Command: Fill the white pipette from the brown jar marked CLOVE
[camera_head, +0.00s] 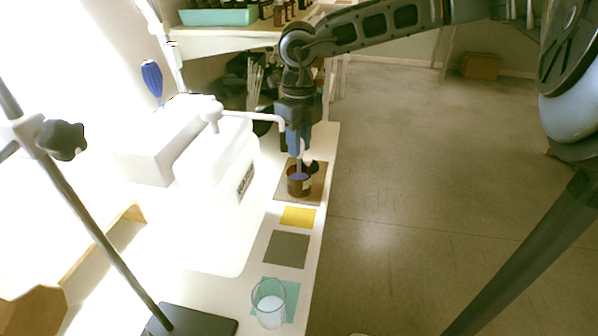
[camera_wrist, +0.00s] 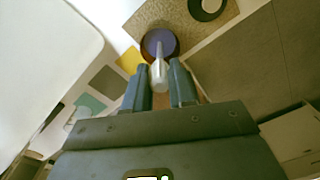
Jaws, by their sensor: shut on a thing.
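The brown jar (camera_head: 299,187) stands open on a tan mat (camera_head: 318,190), with purple-blue liquid inside; a pale label shows at its side but I cannot read it. In the wrist view the jar (camera_wrist: 171,48) is seen from above, just beyond the fingertips. My gripper (camera_head: 299,153) points down directly over the jar. In the wrist view its blue-grey fingers (camera_wrist: 160,88) are shut on the white pipette (camera_wrist: 159,74). The pipette's thin tip points into the jar mouth; whether it touches the liquid I cannot tell.
A dark round lid (camera_head: 311,166) lies behind the jar. Yellow (camera_head: 298,216), grey (camera_head: 287,249) and teal (camera_head: 291,289) mats run toward the front, with a glass beaker (camera_head: 268,304) on the teal one. A large white jug (camera_head: 222,190) stands close on the left.

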